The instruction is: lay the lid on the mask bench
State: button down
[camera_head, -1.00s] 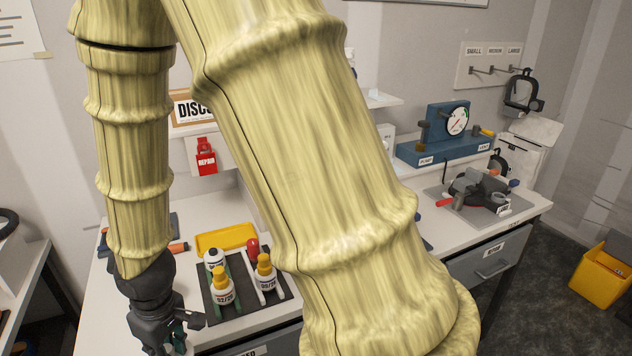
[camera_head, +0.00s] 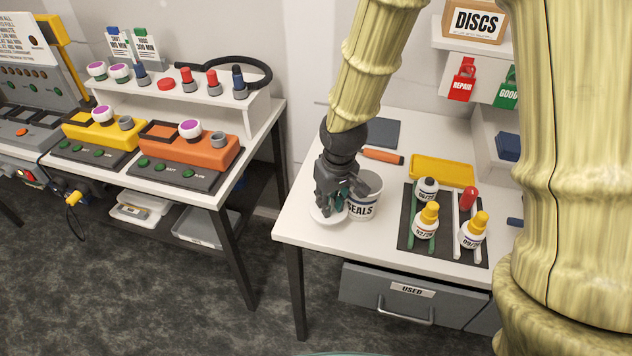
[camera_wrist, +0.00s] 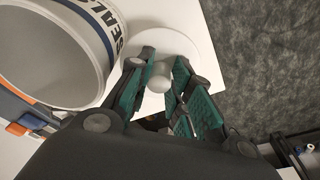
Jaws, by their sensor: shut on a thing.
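The lid (camera_head: 325,216) is a white round disc with a pale knob, over the front left part of the white mask bench (camera_head: 300,240). My gripper (camera_head: 338,200) points down at it, its fingers closed around the knob. In the wrist view the lid (camera_wrist: 190,40) lies beyond my gripper (camera_wrist: 163,88), with the knob between the green pads. The lid looks flat and at or just above the bench top; I cannot tell if it touches. The white SEALS tub (camera_head: 362,208) stands close beside it, uncovered; it fills the left of the wrist view (camera_wrist: 50,50).
A dark rack (camera_head: 410,243) with several bottles stands right of the tub. A yellow tray (camera_head: 442,171) and an orange-handled tool (camera_head: 383,157) lie behind. The bench's left edge is close to the lid. Another table (camera_head: 200,195) stands left across a gap.

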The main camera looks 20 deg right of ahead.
jog(key=w, duration=0.1)
jog(key=w+p, duration=0.1)
jog(key=w, duration=0.2)
jog(key=shift+w+a+r+p, duration=0.2)
jog(key=shift+w+a+p, duration=0.1)
jog(key=shift+w+a, duration=0.1)
jog(key=shift+w+a+r, duration=0.1)
jog(key=shift+w+r, duration=0.05)
jog(key=shift+w, duration=0.1)
jog(key=w, duration=0.1)
jog(key=w+f, duration=0.1)
jog(key=w+p, duration=0.1)
jog(key=shift+w+a+f, duration=0.2)
jog(key=shift+w+a, duration=0.05)
jog(key=shift+w, duration=0.1)
jog(key=shift+s+f+p, duration=0.15)
jog(key=shift+s+p, duration=0.2)
jog(key=shift+s, duration=0.1)
jog(key=f, duration=0.1)
jog(key=f+p, duration=0.1)
jog(key=shift+w+f, duration=0.3)
jog(key=shift+f, duration=0.15)
jog(key=shift+s, duration=0.2)
